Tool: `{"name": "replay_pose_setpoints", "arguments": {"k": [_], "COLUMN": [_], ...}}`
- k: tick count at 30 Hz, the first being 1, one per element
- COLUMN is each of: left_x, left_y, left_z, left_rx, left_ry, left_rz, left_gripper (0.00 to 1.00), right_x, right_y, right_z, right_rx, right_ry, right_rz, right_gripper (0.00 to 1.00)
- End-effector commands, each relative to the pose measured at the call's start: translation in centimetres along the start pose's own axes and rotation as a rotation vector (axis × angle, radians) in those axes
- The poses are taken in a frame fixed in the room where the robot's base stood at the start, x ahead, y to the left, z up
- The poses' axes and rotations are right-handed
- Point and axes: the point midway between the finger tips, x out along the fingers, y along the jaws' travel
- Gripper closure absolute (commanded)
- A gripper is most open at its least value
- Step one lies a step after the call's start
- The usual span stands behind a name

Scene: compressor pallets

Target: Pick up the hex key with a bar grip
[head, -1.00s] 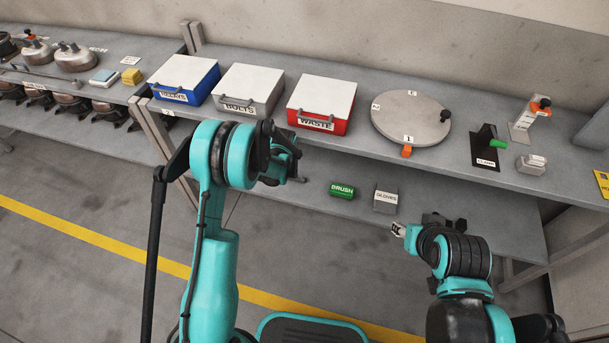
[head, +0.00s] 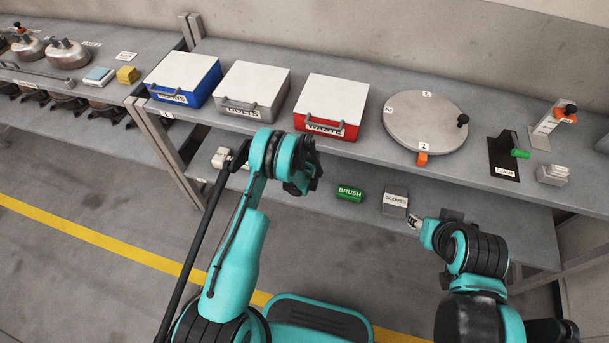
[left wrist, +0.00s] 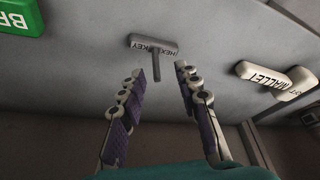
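In the left wrist view the hex key (left wrist: 165,46), a grey T shape with a labelled crossbar and a short stem, is by the grey shelf surface. My left gripper (left wrist: 161,82) is open. Its two purple-padded fingers stand apart, with the stem in the gap between their tips as seen here; I see no grip on it. In the head view my left gripper (head: 303,178) is in front of the lower shelf, and its arm hides the hex key.
A mallet (left wrist: 275,80) lies right of the hex key in the wrist view. A green brush block (head: 350,193) and a grey gloves block (head: 395,200) sit on the lower shelf. Above are blue (head: 183,95), grey (head: 255,110) and red (head: 328,128) bins and a turntable (head: 424,115).

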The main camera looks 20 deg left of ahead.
Motion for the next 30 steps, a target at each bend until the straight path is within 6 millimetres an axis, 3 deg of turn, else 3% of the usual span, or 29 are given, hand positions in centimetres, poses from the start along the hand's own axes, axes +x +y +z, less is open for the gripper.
{"name": "replay_pose_setpoints", "arguments": {"k": [11, 18, 26, 30], "left_x": [3.7, 7.4, 7.6, 7.6], "left_y": [0.3, 0.8, 0.8, 0.8], "left_z": [0.0, -0.2, -0.3, -0.3], "left_rx": [0.000, -0.001, 0.000, 0.000], "left_ry": [0.000, 0.000, 0.000, 0.000], "left_rz": [0.000, 0.000, 0.001, 0.001], "left_gripper": [0.67, 0.67, 0.67, 1.00], "right_x": [1.4, 3.1, 3.1, 3.1], "right_y": [0.0, 0.0, 0.0, 0.0], "right_z": [1.1, 2.3, 2.2, 2.2], "right_rx": [0.000, 0.000, 0.000, 0.000], "right_ry": [0.000, 0.000, 0.000, 0.000], "right_rz": [0.000, 0.000, 0.000, 0.000], "right_gripper": [0.60, 0.60, 0.60, 0.60]}}
